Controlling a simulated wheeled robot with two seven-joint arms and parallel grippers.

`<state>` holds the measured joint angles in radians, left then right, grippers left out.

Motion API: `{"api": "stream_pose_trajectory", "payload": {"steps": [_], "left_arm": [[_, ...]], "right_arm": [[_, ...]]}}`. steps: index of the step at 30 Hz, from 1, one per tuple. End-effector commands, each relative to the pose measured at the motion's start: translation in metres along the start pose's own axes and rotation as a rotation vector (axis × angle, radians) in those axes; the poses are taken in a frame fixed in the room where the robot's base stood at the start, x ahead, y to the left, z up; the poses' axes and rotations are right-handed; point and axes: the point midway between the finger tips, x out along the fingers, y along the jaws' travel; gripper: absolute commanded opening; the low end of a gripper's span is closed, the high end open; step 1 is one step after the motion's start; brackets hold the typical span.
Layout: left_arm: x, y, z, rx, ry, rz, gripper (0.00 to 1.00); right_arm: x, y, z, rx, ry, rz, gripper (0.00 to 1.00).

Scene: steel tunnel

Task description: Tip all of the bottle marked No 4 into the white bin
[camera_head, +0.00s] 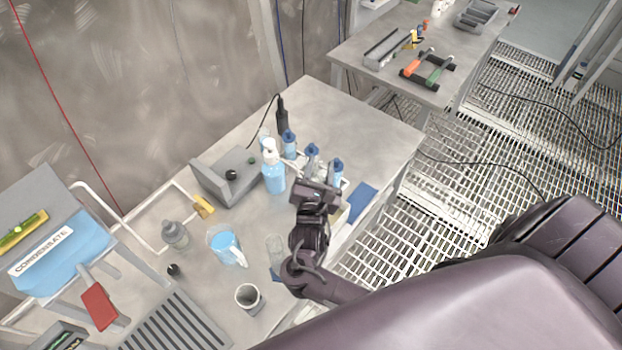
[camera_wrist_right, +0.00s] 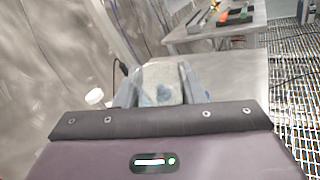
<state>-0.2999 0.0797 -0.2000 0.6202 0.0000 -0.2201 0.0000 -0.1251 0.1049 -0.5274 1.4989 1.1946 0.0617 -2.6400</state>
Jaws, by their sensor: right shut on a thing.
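My right gripper (camera_head: 318,190) is over the bench among small blue-capped bottles, partly hiding them. Three bottles show: one at the back (camera_head: 289,143), one in the middle (camera_head: 312,158) and one at the right (camera_head: 337,170). No number on them can be read, so I cannot tell which is No 4. In the right wrist view, the gripper (camera_wrist_right: 160,92) is shut on a pale, blue-tinged bottle-like thing (camera_wrist_right: 162,82); its label is not readable. A small white round container (camera_head: 248,297) stands at the bench front; I cannot tell whether it is the white bin. My left gripper is out of view.
A pump bottle (camera_head: 273,175) with blue liquid stands left of my gripper, near a grey device (camera_head: 226,180). A jug of blue liquid (camera_head: 226,246) and a clear glass (camera_head: 275,248) are nearer. A blue CONDENSATE tank (camera_head: 62,250) is at far left. The bench's back right is clear.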

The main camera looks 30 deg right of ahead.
Motion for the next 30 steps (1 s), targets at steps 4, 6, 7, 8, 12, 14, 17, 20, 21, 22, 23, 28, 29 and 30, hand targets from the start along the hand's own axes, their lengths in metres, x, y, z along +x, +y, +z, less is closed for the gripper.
{"api": "stream_pose_trajectory", "payload": {"steps": [4,6,7,8,12,14,17,20,21,22,23,28,29,30], "left_arm": [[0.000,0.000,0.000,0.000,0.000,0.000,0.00],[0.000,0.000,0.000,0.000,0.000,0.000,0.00],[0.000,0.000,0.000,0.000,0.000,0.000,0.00],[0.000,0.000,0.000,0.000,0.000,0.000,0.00],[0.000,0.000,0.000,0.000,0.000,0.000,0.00],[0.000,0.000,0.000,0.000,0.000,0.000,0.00],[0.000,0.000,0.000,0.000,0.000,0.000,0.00],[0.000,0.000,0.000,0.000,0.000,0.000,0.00],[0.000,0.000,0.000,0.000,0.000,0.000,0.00],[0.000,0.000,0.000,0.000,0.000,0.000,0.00],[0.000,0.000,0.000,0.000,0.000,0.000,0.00],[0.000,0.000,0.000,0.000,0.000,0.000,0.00],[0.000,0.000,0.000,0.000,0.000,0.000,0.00],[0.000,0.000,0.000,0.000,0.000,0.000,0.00]], "right_arm": [[0.000,-0.002,0.000,-0.204,-0.001,0.001,0.08],[0.000,-0.003,0.000,-0.255,0.000,0.001,0.08],[0.000,-0.003,0.000,-0.266,0.000,0.000,0.08],[0.000,-0.003,0.000,-0.273,0.001,0.000,0.08],[0.000,-0.003,0.000,-0.276,0.001,-0.001,0.08],[0.000,-0.003,0.000,-0.275,0.001,-0.001,0.08],[0.000,-0.002,0.002,-0.273,0.000,0.000,0.08],[0.000,-0.001,0.008,-0.272,0.000,0.000,0.08],[0.000,0.000,0.012,-0.271,-0.001,0.000,0.08],[0.000,0.001,0.014,-0.272,-0.001,0.000,0.08],[0.000,0.002,0.017,-0.272,-0.001,0.000,0.08],[0.000,0.004,0.026,-0.273,0.000,-0.001,0.08],[0.000,0.004,0.027,-0.273,0.000,-0.001,0.08],[0.000,0.005,0.028,-0.273,0.001,-0.001,0.08]]}}
